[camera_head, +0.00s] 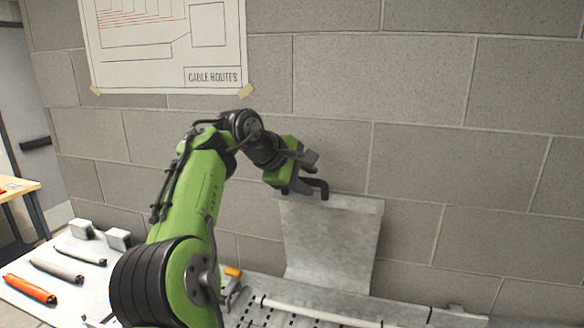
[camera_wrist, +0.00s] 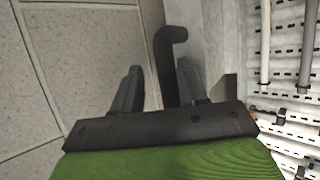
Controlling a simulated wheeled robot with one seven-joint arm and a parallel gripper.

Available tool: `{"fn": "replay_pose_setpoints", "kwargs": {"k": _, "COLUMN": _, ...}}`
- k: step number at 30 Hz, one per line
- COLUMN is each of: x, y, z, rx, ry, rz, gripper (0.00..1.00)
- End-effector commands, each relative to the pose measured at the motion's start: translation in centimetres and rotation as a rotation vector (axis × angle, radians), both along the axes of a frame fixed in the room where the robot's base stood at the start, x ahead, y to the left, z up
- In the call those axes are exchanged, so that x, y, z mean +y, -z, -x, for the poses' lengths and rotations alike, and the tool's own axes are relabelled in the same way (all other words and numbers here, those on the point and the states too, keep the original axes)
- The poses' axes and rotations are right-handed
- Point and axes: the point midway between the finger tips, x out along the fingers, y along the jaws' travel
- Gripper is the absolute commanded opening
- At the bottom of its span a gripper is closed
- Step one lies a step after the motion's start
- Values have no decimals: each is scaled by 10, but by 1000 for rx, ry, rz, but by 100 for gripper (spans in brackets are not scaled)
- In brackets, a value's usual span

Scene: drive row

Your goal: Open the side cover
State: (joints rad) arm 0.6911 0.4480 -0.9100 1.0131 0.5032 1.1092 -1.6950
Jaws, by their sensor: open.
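The side cover (camera_head: 330,245) is a grey sheet-metal panel standing raised in front of the block wall, and it also shows in the wrist view (camera_wrist: 218,40). A black bent handle (camera_head: 322,187) sits at its upper left edge. My gripper (camera_head: 302,178) is at this top edge, close to the handle. In the wrist view the handle (camera_wrist: 167,65) rises between the two spread fingers of my gripper (camera_wrist: 161,85), nearer the right finger. I cannot tell whether a finger touches it. My arm hides part of the cabinet below.
The open cabinet interior (camera_wrist: 290,90) shows slotted channels and pale rods. The block wall (camera_head: 420,110) stands close behind the cover, with a cable poster (camera_head: 165,40).

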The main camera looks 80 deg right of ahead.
Motion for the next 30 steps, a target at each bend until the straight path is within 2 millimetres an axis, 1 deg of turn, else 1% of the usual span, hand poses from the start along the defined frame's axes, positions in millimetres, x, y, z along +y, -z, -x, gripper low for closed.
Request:
{"fn": "replay_pose_setpoints", "kwargs": {"k": 1, "x": 6, "y": -6, "z": -8, "rx": 0, "ry": -11, "rz": -1, "gripper": 44}}
{"fn": "replay_pose_setpoints", "kwargs": {"k": 6, "x": 36, "y": -39, "z": -29, "rx": 1, "ry": -13, "rz": 7, "gripper": 44}}
{"fn": "replay_pose_setpoints", "kwargs": {"k": 12, "x": 72, "y": -76, "z": -53, "rx": 2, "ry": -10, "rz": 11, "gripper": 44}}
{"fn": "replay_pose_setpoints", "kwargs": {"k": 15, "x": 86, "y": -89, "z": -61, "rx": 0, "ry": -9, "rz": 12, "gripper": 44}}
{"fn": "replay_pose_setpoints", "kwargs": {"k": 18, "x": 95, "y": -97, "z": -66, "rx": -1, "ry": -6, "rz": 12, "gripper": 44}}
{"fn": "replay_pose_setpoints", "kwargs": {"k": 21, "x": 98, "y": -99, "z": -69, "rx": 0, "ry": -7, "rz": 10, "gripper": 44}}
{"fn": "replay_pose_setpoints", "kwargs": {"k": 30, "x": 98, "y": -98, "z": -69, "rx": -1, "ry": -7, "rz": 11, "gripper": 44}}
